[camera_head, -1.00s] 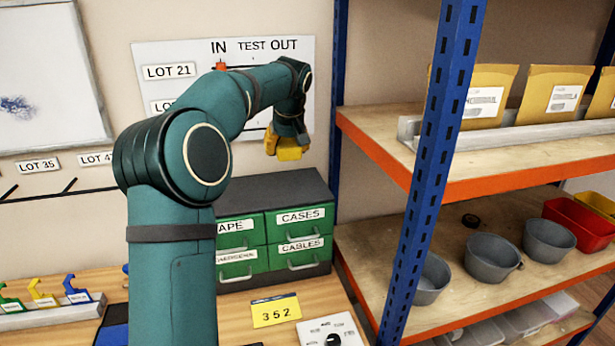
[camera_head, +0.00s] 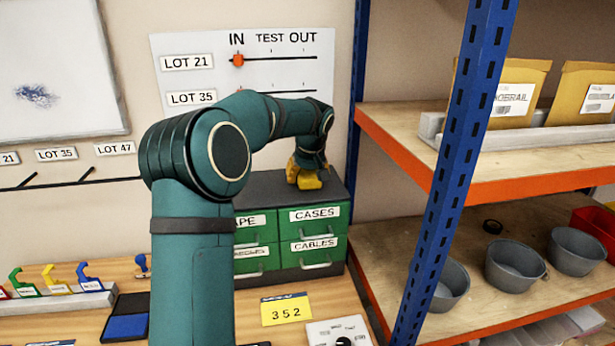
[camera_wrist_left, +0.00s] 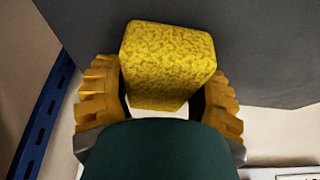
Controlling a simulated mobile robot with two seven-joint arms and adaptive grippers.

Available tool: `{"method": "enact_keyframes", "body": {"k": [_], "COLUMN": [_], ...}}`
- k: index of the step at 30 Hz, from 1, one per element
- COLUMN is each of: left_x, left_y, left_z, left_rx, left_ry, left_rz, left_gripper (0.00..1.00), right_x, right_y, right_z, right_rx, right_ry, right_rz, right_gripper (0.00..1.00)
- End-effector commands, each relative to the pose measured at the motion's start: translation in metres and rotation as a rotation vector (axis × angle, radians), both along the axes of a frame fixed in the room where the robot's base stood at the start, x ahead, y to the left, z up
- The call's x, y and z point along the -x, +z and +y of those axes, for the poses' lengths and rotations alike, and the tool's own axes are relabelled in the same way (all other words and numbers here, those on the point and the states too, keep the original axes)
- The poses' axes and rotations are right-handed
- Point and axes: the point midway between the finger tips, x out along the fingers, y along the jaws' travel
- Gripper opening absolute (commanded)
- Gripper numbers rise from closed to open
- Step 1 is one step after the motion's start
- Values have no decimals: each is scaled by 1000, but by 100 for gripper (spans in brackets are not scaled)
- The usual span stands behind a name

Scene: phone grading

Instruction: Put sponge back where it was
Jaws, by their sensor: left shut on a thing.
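The yellow sponge (camera_wrist_left: 168,60) is between the two orange-yellow fingers of my left gripper (camera_wrist_left: 160,95) in the left wrist view. My left gripper (camera_head: 304,178) is shut on it. In the head view the sponge (camera_head: 309,183) is at the dark top of the green drawer cabinet (camera_head: 268,185). I cannot tell whether the sponge touches that top. My right gripper is not in view.
A blue shelf post (camera_head: 455,170) and shelves with grey bowls (camera_head: 515,262) and envelopes stand to the right. A lot board (camera_head: 250,75) hangs behind. A yellow 352 card (camera_head: 287,310) lies in front of the cabinet.

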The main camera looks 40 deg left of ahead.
Motion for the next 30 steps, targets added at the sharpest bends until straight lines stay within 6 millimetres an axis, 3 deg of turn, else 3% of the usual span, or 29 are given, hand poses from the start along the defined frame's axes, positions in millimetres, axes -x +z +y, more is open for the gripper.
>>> {"method": "enact_keyframes", "body": {"k": [10, 11, 13, 24, 30], "left_x": [0, 0, 0, 0, 5], "left_y": [-4, -3, -3, 0, 24], "left_z": [0, 0, 0, 0, -7], "left_rx": [0, 0, 0, 0, -1], "left_ry": [0, 1, 0, 1, -1], "left_rz": [0, 0, 0, -2, -6], "left_gripper": [27, 70, 94, 95, 95], "right_x": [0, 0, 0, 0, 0], "right_y": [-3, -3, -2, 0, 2], "right_z": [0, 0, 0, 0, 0], "right_rx": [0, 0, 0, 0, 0], "right_ry": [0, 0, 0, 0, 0], "right_rz": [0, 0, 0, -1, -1], "right_gripper": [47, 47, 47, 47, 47]}}
